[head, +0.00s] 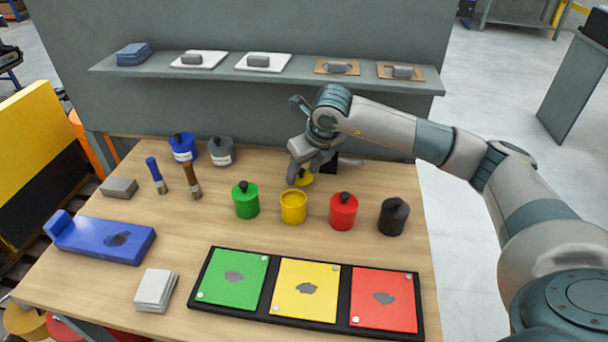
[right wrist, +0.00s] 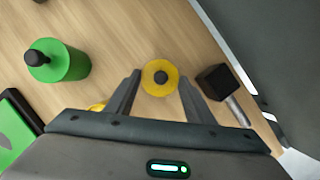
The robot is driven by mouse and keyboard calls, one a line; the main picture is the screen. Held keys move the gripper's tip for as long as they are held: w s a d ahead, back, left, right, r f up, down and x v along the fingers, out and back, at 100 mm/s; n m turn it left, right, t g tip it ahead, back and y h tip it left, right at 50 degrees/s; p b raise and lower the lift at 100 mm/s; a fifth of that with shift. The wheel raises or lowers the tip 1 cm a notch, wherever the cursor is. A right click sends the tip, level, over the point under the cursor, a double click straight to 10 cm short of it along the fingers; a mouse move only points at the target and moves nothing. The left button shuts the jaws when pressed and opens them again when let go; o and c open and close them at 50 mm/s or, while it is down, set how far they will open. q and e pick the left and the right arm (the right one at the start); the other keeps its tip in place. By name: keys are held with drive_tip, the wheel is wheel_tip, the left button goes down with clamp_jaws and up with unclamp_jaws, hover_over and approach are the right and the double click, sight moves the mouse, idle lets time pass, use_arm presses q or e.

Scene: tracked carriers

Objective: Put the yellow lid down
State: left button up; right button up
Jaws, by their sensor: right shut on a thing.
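The yellow lid (head: 304,180) is a small disc with a dark knob, just behind the yellow pot (head: 293,208) in the head view. My right gripper (head: 299,174) is shut on the lid, fingers pointing down. In the right wrist view the lid (right wrist: 160,90) shows at the fingertips of the right gripper (right wrist: 160,78). I cannot tell whether the lid touches the table. My left gripper is not in view.
A black-headed mallet (right wrist: 215,82) lies close beside the lid. Green (head: 245,201), red (head: 343,211) and black (head: 393,216) lidded pots stand alongside the yellow pot. A tray of coloured panels (head: 234,311) lies in front. A wall shelf (head: 220,73) runs behind.

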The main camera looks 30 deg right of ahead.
wheel_tip(320, 180, down, 2)
drive_tip(key=shift+f, duration=0.1)
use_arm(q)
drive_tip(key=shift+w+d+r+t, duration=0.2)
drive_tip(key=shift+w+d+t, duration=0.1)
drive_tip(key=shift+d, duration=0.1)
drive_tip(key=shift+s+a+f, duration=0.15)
use_arm(e)
drive_tip(key=shift+f, duration=0.15)
drive_tip(key=o, duration=1.1)
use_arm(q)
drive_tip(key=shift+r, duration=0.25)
use_arm(e)
drive_tip(key=shift+r, duration=0.25)
drive_tip(key=shift+s+r, duration=0.1)
drive_tip(key=shift+r, duration=0.15)
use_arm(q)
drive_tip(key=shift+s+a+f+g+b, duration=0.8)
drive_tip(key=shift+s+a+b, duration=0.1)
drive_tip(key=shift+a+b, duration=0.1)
use_arm(e)
drive_tip(key=v, duration=1.1)
drive_tip(key=shift+r, duration=0.2)
